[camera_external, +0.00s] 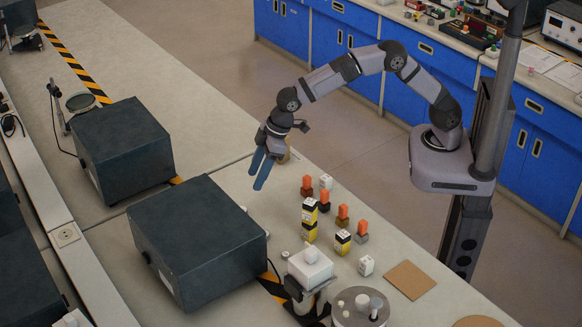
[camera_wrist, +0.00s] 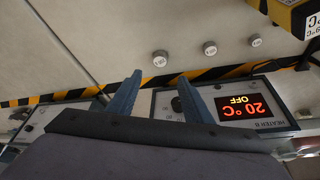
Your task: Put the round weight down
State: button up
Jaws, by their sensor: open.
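My gripper (camera_external: 261,171) hangs above the bench near the back corner of the front dark box, its blue fingers pointing down. In the wrist view my gripper (camera_wrist: 159,77) is open, with nothing between its fingers. Three small round weights stand on the bench beyond the fingertips: the left weight (camera_wrist: 160,58), the middle weight (camera_wrist: 209,48) and the right weight (camera_wrist: 256,41). They are upright and apart from the fingers. I cannot tell which one the task means.
The front dark box (camera_external: 197,241) has a HEATER B panel (camera_wrist: 270,122) reading 20 °C OFF. Another dark box (camera_external: 122,147) stands behind it. Yellow-black boxes (camera_external: 309,218) and orange-topped pieces (camera_external: 343,213) stand right of my gripper. A round tray (camera_external: 345,319) is at the front.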

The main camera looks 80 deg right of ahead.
jog(key=s+d+f+m+g, duration=0.1)
jog(key=s+d, duration=0.6)
jog(key=s, duration=0.4)
jog(key=s+d+f+m+g+h, duration=0.1)
jog(key=s+d+m, duration=0.1)
jog(key=s+d, duration=0.5)
jog(key=s+d+f+m+g, duration=0.1)
jog(key=s+d+g, duration=0.1)
jog(key=s+d, duration=0.6)
jog(key=s, duration=0.7)
jog(key=shift+f+h, duration=0.4)
jog(key=shift+w, duration=0.1)
jog(key=shift+r+p, duration=0.9)
jog(key=shift+p, duration=0.05)
dwell(3.2)
